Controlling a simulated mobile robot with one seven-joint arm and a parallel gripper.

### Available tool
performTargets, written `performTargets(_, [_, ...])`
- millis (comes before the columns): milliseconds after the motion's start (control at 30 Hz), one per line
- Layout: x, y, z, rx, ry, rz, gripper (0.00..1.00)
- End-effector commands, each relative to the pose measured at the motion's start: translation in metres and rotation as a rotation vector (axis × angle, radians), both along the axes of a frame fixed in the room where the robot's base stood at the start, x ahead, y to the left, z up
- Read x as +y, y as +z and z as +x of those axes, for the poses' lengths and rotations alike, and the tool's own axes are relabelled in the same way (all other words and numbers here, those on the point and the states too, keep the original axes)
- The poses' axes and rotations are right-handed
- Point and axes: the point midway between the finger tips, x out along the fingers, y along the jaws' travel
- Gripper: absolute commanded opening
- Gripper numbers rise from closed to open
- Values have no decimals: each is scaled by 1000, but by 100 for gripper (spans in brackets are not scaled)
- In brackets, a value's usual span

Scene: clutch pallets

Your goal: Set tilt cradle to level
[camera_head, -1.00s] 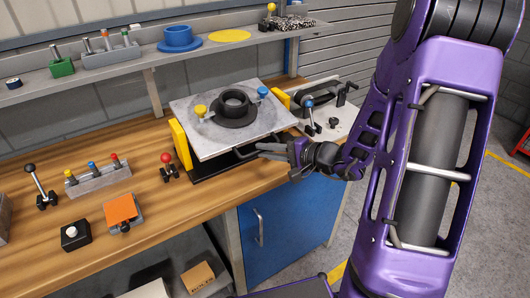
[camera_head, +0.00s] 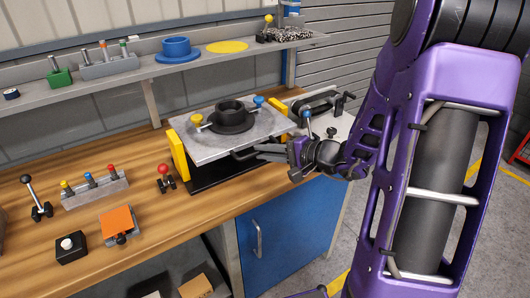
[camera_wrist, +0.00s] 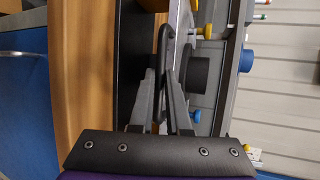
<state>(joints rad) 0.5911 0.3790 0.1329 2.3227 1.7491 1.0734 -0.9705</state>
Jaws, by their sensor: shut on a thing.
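The tilt cradle has a grey plate (camera_head: 205,148) between yellow side supports (camera_head: 178,149), above a black base (camera_head: 212,177). A black ring-shaped part (camera_head: 231,119) sits on the plate, with a yellow and a blue clamp knob beside it. My gripper (camera_head: 262,153) is at the plate's front edge, shut on the cradle's black bar handle (camera_head: 243,155). In the wrist view the handle (camera_wrist: 162,45) runs between the fingers (camera_wrist: 169,82). The plate looks near level, perhaps still sloping slightly toward the front; I cannot tell exactly.
A red-knobbed lever (camera_head: 164,174), a block with coloured pegs (camera_head: 95,188), an orange-topped fixture (camera_head: 117,222) and a black button box (camera_head: 71,248) stand left on the wooden bench. A black clamp device (camera_head: 318,106) is behind right. A shelf (camera_head: 120,81) runs above.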

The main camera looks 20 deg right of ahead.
Motion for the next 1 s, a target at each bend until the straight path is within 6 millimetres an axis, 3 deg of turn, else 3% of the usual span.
performTargets(33, [1, 11, 5, -26, 0, 7, 0])
performTargets(200, [1, 12, 5, -27, 1, 5, 0])
performTargets(233, [1, 12, 5, -27, 2, 5, 20])
performTargets(367, [1, 11, 4, -24, 2, 4, 44])
performTargets(733, [-7, 10, -3, -18, -2, 2, 45])
performTargets(1000, [-43, 28, -43, -19, -4, 0, 45])
